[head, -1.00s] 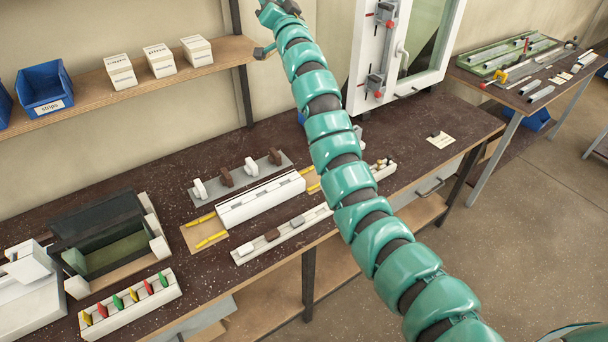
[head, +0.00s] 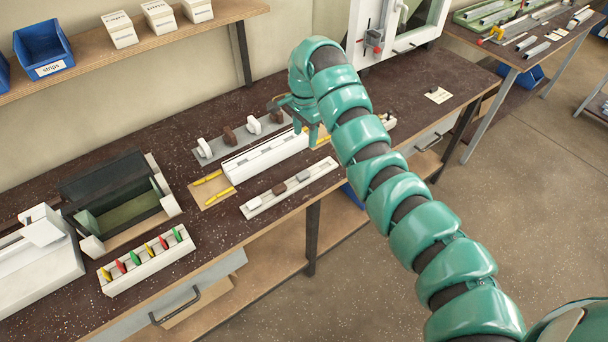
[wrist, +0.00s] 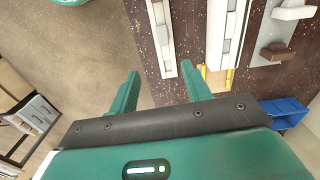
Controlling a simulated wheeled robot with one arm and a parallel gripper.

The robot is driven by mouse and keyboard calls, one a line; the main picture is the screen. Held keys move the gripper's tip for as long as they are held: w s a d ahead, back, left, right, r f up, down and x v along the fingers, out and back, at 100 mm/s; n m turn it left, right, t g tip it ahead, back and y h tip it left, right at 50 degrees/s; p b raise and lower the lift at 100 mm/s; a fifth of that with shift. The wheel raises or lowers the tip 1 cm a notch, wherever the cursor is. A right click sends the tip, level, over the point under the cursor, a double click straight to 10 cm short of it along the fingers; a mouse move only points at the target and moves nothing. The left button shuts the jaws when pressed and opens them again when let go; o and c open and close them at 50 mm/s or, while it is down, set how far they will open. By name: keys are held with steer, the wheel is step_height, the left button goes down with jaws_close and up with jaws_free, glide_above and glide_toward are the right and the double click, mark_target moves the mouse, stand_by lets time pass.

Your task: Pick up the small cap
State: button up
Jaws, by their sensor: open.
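The front white rail (head: 262,200) on the bench holds several small pieces: a white one (head: 254,203), a brown one (head: 279,188) and a grey one (head: 303,176). Any of these may be the small cap; I cannot tell which. The rail also shows in the wrist view (wrist: 169,70), beyond my fingertips. My gripper (head: 306,130) is open and empty above the bench, near the right end of the long white profile block (head: 262,158). Its two teal fingers show apart in the wrist view (wrist: 160,72). My arm hides part of the bench to the right.
Behind the block, a grey plate (head: 238,143) carries larger white and brown pieces. Yellow sticks (head: 217,197) lie left of the block. A rack with coloured discs (head: 148,262) and a dark open box (head: 120,205) stand left. A window frame (head: 415,30) rises behind right.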

steer(key=b, duration=0.4)
glide_above(302, 174)
steer(key=f, duration=1.2)
steer(key=shift+s+d+f, duration=0.1)
steer(key=shift+s+d, duration=0.1)
steer(key=shift+d, duration=0.2)
steer(key=shift+w+a+f+p, duration=0.1)
steer(key=shift+a+f+p, duration=0.1)
steer(key=shift+f+p, duration=0.4)
steer(key=shift+a+f+p, duration=0.15)
steer(key=shift+f+p, duration=0.3)
steer(key=shift+f, duration=0.15)
steer(key=shift+f+p, duration=0.4)
steer(key=shift+f, duration=0.95)
jaws_close()
